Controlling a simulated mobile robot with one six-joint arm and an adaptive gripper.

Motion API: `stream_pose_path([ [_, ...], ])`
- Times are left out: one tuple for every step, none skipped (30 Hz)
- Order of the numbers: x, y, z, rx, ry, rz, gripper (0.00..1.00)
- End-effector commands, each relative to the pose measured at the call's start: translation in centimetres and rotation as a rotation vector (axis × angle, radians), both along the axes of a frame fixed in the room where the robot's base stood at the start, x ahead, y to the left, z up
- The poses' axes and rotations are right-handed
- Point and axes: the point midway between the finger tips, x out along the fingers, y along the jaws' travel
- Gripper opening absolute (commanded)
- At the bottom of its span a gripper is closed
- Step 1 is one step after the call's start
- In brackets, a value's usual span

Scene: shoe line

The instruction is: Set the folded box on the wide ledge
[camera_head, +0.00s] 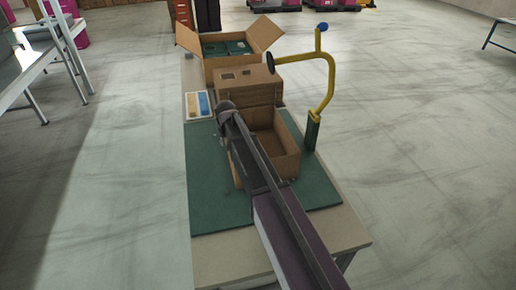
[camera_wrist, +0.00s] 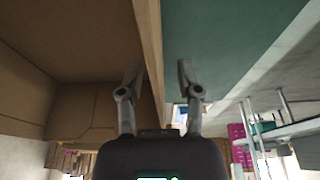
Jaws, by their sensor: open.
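An open-topped brown cardboard box (camera_head: 286,149) stands on a green mat (camera_head: 211,208) on the table; I take it as the folded box. A taller brown cardboard piece (camera_head: 248,76) stands directly behind it; I cannot tell whether they are joined. In the wrist view my gripper (camera_wrist: 158,66) is open, one finger on each side of the box's wall (camera_wrist: 149,35). The box inside is left of that wall and the mat right. I cannot tell whether the fingers touch the wall. In the head view my arm hides the gripper and part of the box. I cannot tell which surface is the wide ledge.
A yellow curved post (camera_head: 331,80) with a dark base rises at the table's right edge. A flapped carton (camera_head: 219,65) with green contents stands behind. A blue and tan card (camera_head: 198,105) lies at left. A grey rack (camera_head: 43,58) stands far left; open floor surrounds the table.

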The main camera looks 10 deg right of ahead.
Motion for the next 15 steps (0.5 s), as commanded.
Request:
stream_pose_path([
  [0.0, 0.0, 0.01, 0.0, 0.0, 0.0, 0.46],
  [0.0, 0.0, 0.01, 0.0, 0.0, 0.0, 0.46],
  [-0.01, 0.0, 0.01, 0.0, 0.0, 0.0, 0.46],
  [-0.01, 0.0, 0.01, 0.0, 0.0, 0.0, 0.46],
  [-0.01, 0.0, 0.01, 0.0, 0.0, 0.0, 0.46],
  [-0.01, 0.0, 0.01, 0.0, 0.0, 0.0, 0.46],
  [-0.01, 0.0, 0.01, 0.0, 0.0, 0.0, 0.46],
  [-0.01, 0.0, 0.01, 0.0, 0.0, 0.0, 0.46],
  [-0.01, 0.0, 0.01, 0.0, 0.0, 0.0, 0.46],
  [-0.01, 0.0, 0.01, 0.0, 0.0, 0.0, 0.43],
  [-0.01, 0.0, 0.01, 0.0, 0.0, 0.0, 0.34],
  [-0.01, 0.0, 0.01, 0.0, 0.0, 0.0, 0.22],
  [-0.01, 0.0, 0.01, 0.0, 0.0, 0.0, 0.13],
  [0.0, 0.0, 0.01, 0.0, 0.0, 0.0, 0.04],
  [0.0, 0.0, 0.01, 0.0, 0.0, 0.0, 0.0],
])
